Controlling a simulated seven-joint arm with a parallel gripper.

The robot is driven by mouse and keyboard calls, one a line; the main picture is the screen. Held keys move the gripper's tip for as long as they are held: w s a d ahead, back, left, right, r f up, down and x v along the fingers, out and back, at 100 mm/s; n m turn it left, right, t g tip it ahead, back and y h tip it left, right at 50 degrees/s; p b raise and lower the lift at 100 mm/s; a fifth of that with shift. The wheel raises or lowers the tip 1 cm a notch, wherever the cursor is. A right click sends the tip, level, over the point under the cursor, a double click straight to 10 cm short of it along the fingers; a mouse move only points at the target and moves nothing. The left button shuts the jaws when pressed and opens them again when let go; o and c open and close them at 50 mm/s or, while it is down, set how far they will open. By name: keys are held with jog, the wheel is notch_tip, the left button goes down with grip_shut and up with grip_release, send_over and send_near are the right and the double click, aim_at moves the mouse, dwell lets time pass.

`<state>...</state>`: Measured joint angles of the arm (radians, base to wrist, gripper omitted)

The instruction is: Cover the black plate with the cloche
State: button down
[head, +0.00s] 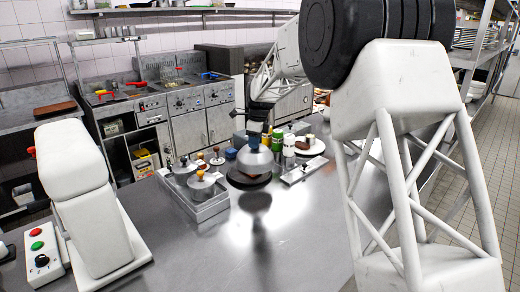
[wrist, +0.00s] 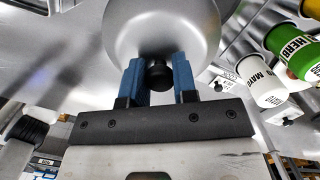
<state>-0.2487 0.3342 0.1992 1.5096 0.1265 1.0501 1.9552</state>
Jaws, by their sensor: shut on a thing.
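My gripper (head: 253,141) is shut on the black knob (wrist: 158,75) of the silver cloche (head: 256,160). In the wrist view the blue fingers (wrist: 158,80) stand on both sides of the knob, with the shiny dome (wrist: 160,30) beyond. In the head view the cloche is upright over the black plate (head: 238,181), whose dark rim shows below and to the left of it. Whether the cloche touches the plate or hangs just above it I cannot tell. The cloche hides most of the plate in the head view, and the plate is not visible in the wrist view.
A metal tray (head: 208,211) with several lidded pots stands left of the plate. A green jar (head: 278,141) and a white jar (head: 289,145) stand close behind on the right, near a white plate (head: 321,149) with food. The counter (head: 225,250) in front is clear.

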jog(key=w+a, duration=0.1)
jog(key=w, duration=0.1)
jog(key=w+a, duration=0.1)
jog(key=w, duration=0.1)
jog(key=w+a, duration=0.1)
jog(key=w, duration=0.1)
jog(key=shift+d+f, duration=0.1)
jog(key=shift+f, duration=0.1)
dwell(0.4)
jog(key=shift+f, duration=3.15)
jog(key=shift+f, duration=0.3)
jog(key=shift+c, duration=1.7)
grip_release()
jog(key=shift+r, duration=0.2)
jog(key=shift+r, duration=3.25)
